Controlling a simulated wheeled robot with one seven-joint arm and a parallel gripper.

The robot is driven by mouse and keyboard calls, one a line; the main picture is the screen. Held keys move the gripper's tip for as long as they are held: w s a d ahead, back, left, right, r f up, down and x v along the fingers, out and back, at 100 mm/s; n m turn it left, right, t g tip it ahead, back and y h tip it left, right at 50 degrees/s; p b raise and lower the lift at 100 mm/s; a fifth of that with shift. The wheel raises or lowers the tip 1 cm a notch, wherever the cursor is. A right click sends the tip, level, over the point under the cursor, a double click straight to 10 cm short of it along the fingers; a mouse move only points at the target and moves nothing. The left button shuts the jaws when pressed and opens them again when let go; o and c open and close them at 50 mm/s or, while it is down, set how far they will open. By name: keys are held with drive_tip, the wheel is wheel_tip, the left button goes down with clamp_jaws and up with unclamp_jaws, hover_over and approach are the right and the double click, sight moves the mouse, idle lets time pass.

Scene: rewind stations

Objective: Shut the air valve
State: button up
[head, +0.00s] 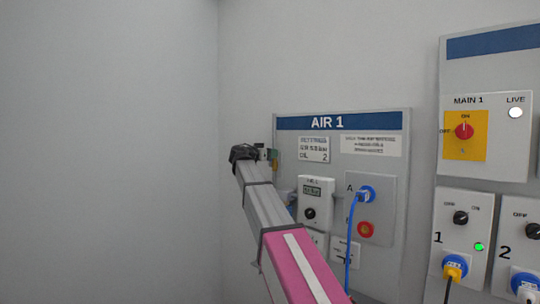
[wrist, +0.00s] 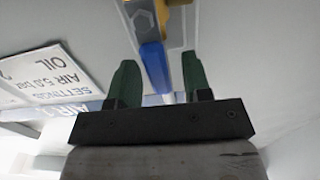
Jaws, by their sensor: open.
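My gripper (wrist: 160,64) shows two green fingers in the wrist view, standing apart. A blue lever handle (wrist: 153,62) of the air valve lies between them, nearer the left finger; I cannot tell whether it touches either. The brass-yellow valve body (wrist: 144,22) shows beyond the fingertips. In the head view my gripper (head: 268,154) is at the left edge of the AIR 1 panel (head: 393,122), and the valve is mostly hidden there by the wrist.
A settings label (head: 313,149) is right of my gripper. The MAIN 1 switch panel (head: 487,70) is farther right. Bare wall is left.

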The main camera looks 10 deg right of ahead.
drive_tip(key=shift+w+d, duration=0.1)
drive_tip(key=shift+d, duration=0.05)
drive_tip(key=shift+c, duration=0.3)
clamp_jaws()
drive_tip(key=m, duration=0.1)
drive_tip(key=s+d+m, duration=0.1)
drive_tip(key=m, duration=0.1)
drive_tip(key=shift+s+f+m, duration=0.15)
drive_tip(key=shift+s+m, duration=0.15)
drive_tip(key=m, duration=0.1)
drive_tip(key=s+d+m, duration=0.1)
drive_tip(key=m, duration=0.1)
drive_tip(key=shift+s+f+m, duration=0.1)
drive_tip(key=shift+f+m, duration=0.2)
drive_tip(key=shift+f, duration=0.1)
drive_tip(key=m, duration=0.1)
drive_tip(key=s+f+m, duration=0.1)
drive_tip(key=m, duration=0.1)
drive_tip(key=f+m, duration=0.1)
drive_tip(key=m, duration=0.1)
drive_tip(key=shift+s+d, duration=0.15)
drive_tip(key=shift+d, duration=0.25)
drive_tip(key=shift+s+d+f+m, duration=0.1)
drive_tip(key=shift+f+m, duration=0.3)
drive_tip(key=shift+m, duration=0.55)
drive_tip(key=shift+s+d+f+m, duration=0.1)
drive_tip(key=shift+f+m, duration=0.25)
drive_tip(key=shift+m, duration=0.65)
drive_tip(key=shift+f+m, duration=0.4)
drive_tip(key=shift+m, duration=0.55)
